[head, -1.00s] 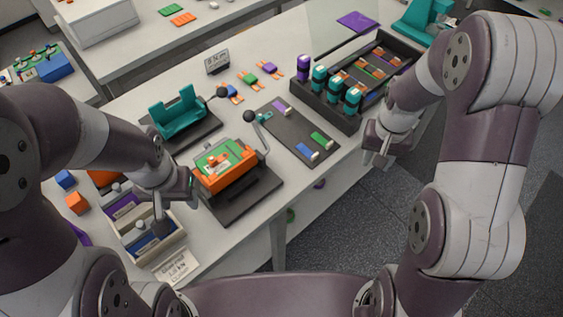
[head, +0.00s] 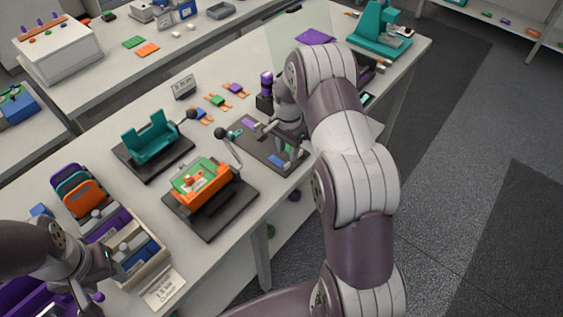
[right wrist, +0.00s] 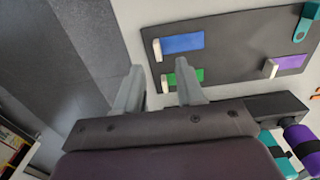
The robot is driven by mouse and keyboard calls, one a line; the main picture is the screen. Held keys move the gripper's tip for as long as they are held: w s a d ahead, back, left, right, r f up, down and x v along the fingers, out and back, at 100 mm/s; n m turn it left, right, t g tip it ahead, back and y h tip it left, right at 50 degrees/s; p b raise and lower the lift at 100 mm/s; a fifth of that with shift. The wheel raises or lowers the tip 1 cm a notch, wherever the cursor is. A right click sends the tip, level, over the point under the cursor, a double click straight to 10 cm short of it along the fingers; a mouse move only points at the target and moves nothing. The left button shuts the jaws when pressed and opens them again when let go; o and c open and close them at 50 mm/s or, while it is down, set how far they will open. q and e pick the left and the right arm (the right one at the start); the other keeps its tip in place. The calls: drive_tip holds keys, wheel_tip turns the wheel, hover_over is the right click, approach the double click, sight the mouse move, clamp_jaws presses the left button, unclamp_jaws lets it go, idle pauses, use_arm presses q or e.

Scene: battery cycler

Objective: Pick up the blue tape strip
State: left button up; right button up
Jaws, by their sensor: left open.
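The blue tape strip (head: 275,160) lies on a dark mat (head: 262,147) near the table's front edge. In the right wrist view the blue strip (right wrist: 183,44) lies flat with a pale tab at its left end. My right gripper (head: 292,164) is over the mat's front end, beside the blue strip. My left gripper (head: 102,272) is open at the lower left, near the bin.
An orange-and-green press (head: 201,184) and a teal cradle (head: 152,142) stand left of the mat. A divided bin (head: 150,258) stands at lower left. My right arm hides most of the dark tray at right.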

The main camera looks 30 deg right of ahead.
sight(287, 164)
drive_tip(key=f, duration=0.1)
drive_tip(key=f+p, duration=0.1)
drive_tip(key=f, duration=0.2)
drive_tip(key=shift+s+a+f+p, duration=0.1)
drive_tip(key=shift+s+f+p, duration=0.15)
drive_tip(key=shift+p, duration=0.1)
drive_tip(key=shift+w+f, duration=0.1)
drive_tip(key=shift+f, duration=0.2)
drive_tip(key=c, duration=0.4)
clamp_jaws()
drive_tip(key=shift+r, duration=0.15)
